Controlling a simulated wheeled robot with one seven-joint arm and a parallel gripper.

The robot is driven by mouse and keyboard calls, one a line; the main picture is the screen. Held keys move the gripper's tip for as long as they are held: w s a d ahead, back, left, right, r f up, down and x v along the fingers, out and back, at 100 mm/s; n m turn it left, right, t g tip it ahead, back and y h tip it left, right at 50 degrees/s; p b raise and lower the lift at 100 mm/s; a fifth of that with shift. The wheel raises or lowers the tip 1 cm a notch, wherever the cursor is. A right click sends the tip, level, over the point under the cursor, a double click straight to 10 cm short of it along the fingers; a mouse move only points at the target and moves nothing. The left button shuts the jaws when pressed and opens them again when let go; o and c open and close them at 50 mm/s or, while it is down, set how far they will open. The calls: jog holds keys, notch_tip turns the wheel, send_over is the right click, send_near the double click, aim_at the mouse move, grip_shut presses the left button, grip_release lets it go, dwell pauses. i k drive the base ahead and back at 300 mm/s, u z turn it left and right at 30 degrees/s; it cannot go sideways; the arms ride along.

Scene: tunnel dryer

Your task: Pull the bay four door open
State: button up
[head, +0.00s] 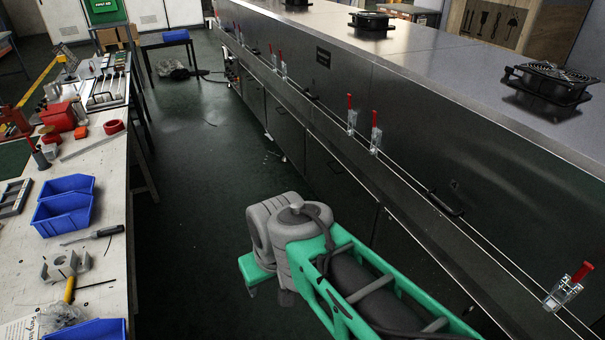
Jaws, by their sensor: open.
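The tunnel dryer (450,130) runs along the right as a long steel housing with a row of door panels. Black bar handles sit on its side, a near one (446,204) and ones farther off (335,167), (281,110). The doors I can see look shut. No bay number is readable, so I cannot tell which door is bay four. Toggle clamps with red grips stand along the side, including a pair (350,115), (375,137) and a near one (567,290). My green and grey arm shows at bottom centre, in front of the lower panels. My gripper's fingers are not visible.
A workbench (105,180) along the left holds blue bins (63,212), a hammer, a screwdriver and red tools. A dark floor aisle (200,200) lies clear between bench and dryer. A small table with a blue bin (175,36) stands at the back. Black fans (548,82) sit on the dryer top.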

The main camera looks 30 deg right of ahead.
aim_at(395, 244)
jog(key=k, duration=0.45)
jog(key=z, duration=1.35)
